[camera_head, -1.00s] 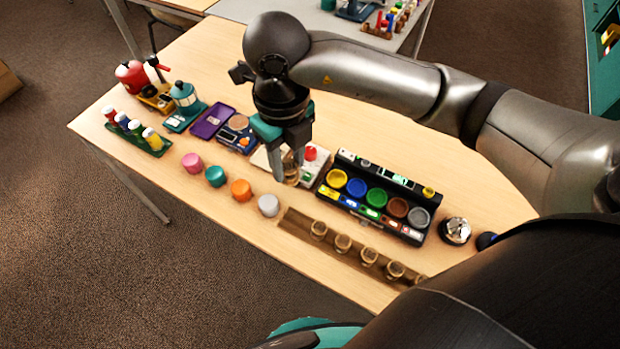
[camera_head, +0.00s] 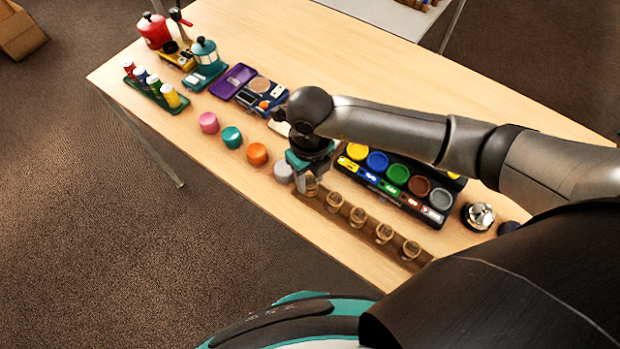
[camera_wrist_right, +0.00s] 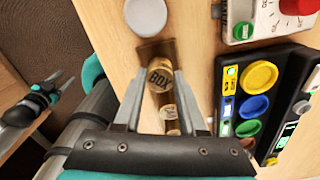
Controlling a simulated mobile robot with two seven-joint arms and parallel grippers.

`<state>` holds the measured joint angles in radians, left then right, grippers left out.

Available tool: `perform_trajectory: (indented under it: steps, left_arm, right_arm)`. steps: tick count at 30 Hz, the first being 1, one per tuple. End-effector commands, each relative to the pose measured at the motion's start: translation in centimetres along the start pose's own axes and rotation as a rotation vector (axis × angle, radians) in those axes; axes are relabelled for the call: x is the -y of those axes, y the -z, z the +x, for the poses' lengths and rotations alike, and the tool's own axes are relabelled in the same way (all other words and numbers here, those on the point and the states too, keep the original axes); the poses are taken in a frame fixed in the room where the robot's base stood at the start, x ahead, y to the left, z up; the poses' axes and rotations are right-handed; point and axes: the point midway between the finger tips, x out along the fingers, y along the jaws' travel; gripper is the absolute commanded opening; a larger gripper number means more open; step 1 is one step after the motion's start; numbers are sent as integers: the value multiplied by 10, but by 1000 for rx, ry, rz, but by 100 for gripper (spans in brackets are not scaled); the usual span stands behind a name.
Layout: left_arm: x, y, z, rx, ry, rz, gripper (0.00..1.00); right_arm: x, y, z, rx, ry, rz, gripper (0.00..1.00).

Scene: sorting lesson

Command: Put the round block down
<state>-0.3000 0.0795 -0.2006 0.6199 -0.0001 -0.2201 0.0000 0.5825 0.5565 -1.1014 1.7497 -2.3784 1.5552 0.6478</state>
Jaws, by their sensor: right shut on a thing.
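My right gripper (camera_head: 306,186) is shut on a round brown block (camera_wrist_right: 160,76) with dark lettering on its top, seen between the fingertips in the right wrist view. The gripper points down at the left end of a brown strip (camera_head: 345,222) bearing several small round brown pieces (camera_head: 357,216). I cannot tell whether the held block touches the strip. A light grey round knob (camera_head: 283,172) stands just left of the fingers. My left gripper (camera_wrist_right: 54,84) shows at the left of the right wrist view, with its fingers apart and empty.
Orange (camera_head: 257,154), teal (camera_head: 232,137) and pink (camera_head: 208,122) knobs stand in a row to the left. A black tray with coloured round wells (camera_head: 398,173) lies behind the strip. A silver bell (camera_head: 478,216) stands at the right. The tabletop's front edge (camera_head: 240,210) is near.

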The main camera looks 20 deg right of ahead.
Motion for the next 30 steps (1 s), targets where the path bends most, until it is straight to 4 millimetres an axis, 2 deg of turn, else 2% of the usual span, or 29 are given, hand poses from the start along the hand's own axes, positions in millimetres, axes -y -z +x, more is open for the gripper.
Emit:
perform_trajectory:
  steps: [2,12,13,15,21,30]
  left_arm:
    - [0,-1,3,1,0,0,50]
    - [0,-1,5,1,0,0,50]
    - [0,-1,5,1,0,0,50]
    - [0,-1,4,1,0,0,50]
    - [0,-1,4,1,0,0,50]
    - [0,-1,2,1,0,-1,50]
  right_arm:
    - [0,0,8,1,1,0,0]
    - [0,0,10,2,0,0,0]
    - [0,0,11,1,0,0,41]
    - [0,0,10,1,0,0,49]
    - [0,0,9,1,1,0,70]
    - [0,0,7,1,1,0,70]
